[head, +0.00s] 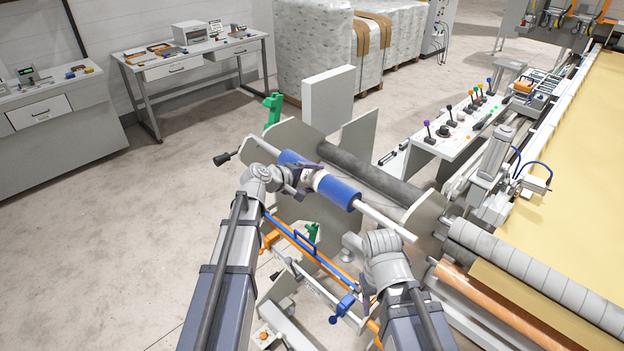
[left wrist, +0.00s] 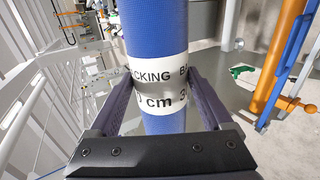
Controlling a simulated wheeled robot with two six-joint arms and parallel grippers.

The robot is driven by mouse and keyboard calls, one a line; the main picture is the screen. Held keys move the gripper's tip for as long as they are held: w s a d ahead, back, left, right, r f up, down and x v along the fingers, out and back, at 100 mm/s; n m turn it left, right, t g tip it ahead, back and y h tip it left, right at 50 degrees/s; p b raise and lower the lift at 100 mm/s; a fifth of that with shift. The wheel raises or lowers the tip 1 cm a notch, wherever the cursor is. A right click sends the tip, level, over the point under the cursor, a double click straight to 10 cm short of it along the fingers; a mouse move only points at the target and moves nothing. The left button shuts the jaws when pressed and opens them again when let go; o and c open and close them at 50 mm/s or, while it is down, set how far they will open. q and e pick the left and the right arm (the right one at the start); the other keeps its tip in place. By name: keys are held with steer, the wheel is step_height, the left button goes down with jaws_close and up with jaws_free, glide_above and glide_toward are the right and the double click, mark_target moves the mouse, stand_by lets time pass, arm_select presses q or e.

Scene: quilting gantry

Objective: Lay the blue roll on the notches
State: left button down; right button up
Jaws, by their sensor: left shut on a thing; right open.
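The blue roll (head: 343,193) has a white label band and a pale core bar (head: 385,220) sticking out at its right end. My left gripper (head: 309,178) is shut on it at the label. The left wrist view shows the roll (left wrist: 157,32) upright in the picture, with a finger on each side of the printed label (left wrist: 158,87). In the head view the roll is in front of a dark roller (head: 370,173) between two grey end plates. I cannot make out the notches clearly. My right gripper (head: 367,293) is open, low by the frame and partly hidden by its arm.
Green brackets (head: 272,109) stand by the left plate. Orange and blue bars run below the roll. A lever console (head: 462,125) and the yellow-covered quilting bed (head: 575,150) are to the right. Benches stand at the back left; the floor at left is clear.

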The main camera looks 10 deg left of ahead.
stand_by(0.3)
arm_select(q)
jaws_free()
steer(key=p+v, duration=0.4)
steer(key=v, duration=0.4)
stand_by(0.5)
